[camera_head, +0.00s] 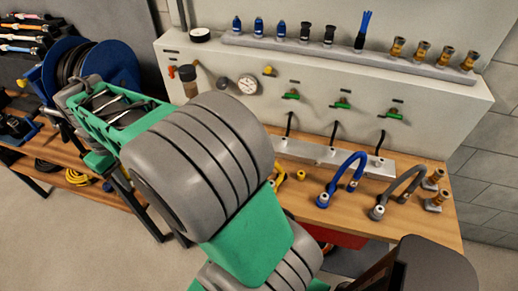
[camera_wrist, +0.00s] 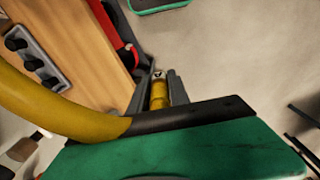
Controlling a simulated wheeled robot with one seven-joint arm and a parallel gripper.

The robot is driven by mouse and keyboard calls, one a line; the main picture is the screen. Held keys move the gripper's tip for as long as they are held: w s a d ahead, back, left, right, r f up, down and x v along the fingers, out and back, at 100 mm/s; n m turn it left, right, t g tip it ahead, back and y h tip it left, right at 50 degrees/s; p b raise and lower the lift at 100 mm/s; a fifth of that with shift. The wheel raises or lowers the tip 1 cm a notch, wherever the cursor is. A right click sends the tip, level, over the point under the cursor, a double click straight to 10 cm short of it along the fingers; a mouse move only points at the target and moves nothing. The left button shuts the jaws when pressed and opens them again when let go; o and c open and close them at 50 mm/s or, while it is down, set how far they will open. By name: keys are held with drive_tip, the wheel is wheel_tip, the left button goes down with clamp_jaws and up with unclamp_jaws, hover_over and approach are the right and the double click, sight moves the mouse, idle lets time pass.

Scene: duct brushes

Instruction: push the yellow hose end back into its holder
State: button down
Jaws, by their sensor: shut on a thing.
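In the wrist view my gripper (camera_wrist: 158,88) is shut on the yellow hose end (camera_wrist: 158,96). Its pale metal tip shows between the two grey fingers and points away from the palm. A thick yellow hose (camera_wrist: 45,105) curves in from the left edge and runs behind a dark bar across the front of my palm. The held end is beyond the edge of the wooden bench in this view, over the floor side. In the head view my arm hides the gripper and the held end. I cannot pick out the yellow hose's holder for certain.
A wooden bench (camera_head: 405,219) carries a grey rail (camera_head: 318,150), a blue hose (camera_head: 343,169) and a grey hose (camera_head: 397,187). In the wrist view a grey block (camera_wrist: 47,72) with black round parts lies on the bench, and a red part (camera_wrist: 113,35) lies along its edge.

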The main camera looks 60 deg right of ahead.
drive_tip(key=s+d+f, duration=0.1)
drive_tip(key=s+d, duration=0.2)
drive_tip(key=d, duration=0.4)
drive_tip(key=s+d+f+n, duration=0.1)
drive_tip(key=s+d, duration=0.3)
drive_tip(key=d, duration=0.4)
drive_tip(key=s+d+f, duration=0.1)
drive_tip(key=s+d, duration=0.2)
drive_tip(key=d, duration=0.4)
drive_tip(key=s+d+f, duration=0.1)
drive_tip(key=s+d, duration=0.3)
drive_tip(key=s, duration=0.4)
drive_tip(key=s+d+f+n+b, duration=0.1)
drive_tip(key=s+d, duration=0.3)
drive_tip(key=s, duration=0.4)
drive_tip(key=s+d+f, duration=0.1)
drive_tip(key=s+d, duration=0.3)
drive_tip(key=s, duration=0.4)
drive_tip(key=shift+s+d+f, duration=0.25)
drive_tip(key=shift+d+f, duration=0.1)
drive_tip(key=shift+d, duration=0.05)
drive_tip(key=shift+f+b, duration=2.3)
drive_tip(key=shift+f, duration=0.6)
